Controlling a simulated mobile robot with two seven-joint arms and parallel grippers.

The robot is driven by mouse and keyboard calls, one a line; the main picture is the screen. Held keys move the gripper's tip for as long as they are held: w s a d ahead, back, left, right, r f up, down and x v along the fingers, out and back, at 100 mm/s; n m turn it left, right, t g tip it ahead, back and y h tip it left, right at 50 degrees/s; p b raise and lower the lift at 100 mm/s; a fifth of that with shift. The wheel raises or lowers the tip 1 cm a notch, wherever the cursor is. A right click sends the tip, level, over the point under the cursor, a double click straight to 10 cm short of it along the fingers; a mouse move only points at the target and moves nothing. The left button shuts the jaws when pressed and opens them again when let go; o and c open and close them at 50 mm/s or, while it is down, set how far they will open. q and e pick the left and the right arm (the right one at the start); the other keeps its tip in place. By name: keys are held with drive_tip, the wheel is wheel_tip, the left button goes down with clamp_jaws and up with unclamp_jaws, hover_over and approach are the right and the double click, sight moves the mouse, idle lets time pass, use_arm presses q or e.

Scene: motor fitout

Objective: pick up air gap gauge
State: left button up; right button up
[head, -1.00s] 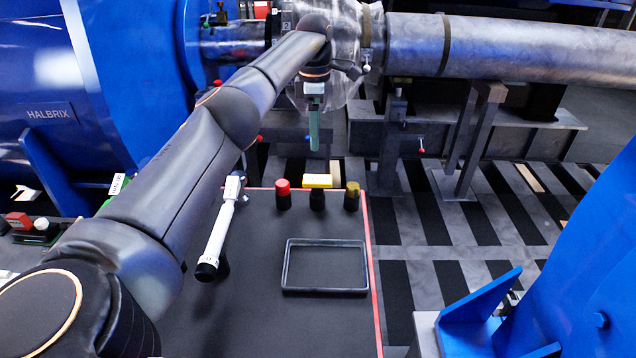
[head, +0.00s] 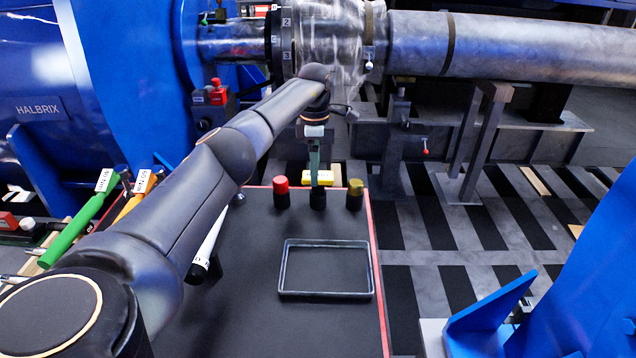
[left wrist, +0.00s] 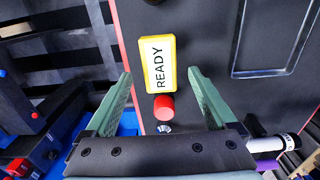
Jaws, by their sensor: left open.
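A yellow block (head: 322,178) stands between a red-capped dark post (head: 281,192) and a gold-capped one (head: 355,194) at the far edge of the black mat. In the left wrist view it reads READY (left wrist: 158,65), with the red cap (left wrist: 164,107) just below it. No label names the air gap gauge, so I cannot tell surely which thing it is. My left gripper (head: 314,165) points down above the row of posts, open and empty. In the left wrist view its green fingers (left wrist: 164,82) spread on either side of the block and cap, apart from both.
An empty rectangular tray (head: 284,268) lies on the black mat (head: 250,300). A white rod with a black end (head: 207,250) is partly hidden by my arm. Green (head: 82,225) and orange (head: 133,205) handled tools lie at left. A large shaft (head: 520,45) spans the back.

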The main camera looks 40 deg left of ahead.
use_arm(q)
wheel_tip(320, 180, down, 3)
drive_tip(key=shift+f, duration=0.2)
drive_tip(key=shift+c, duration=0.2)
clamp_jaws()
idle(0.4)
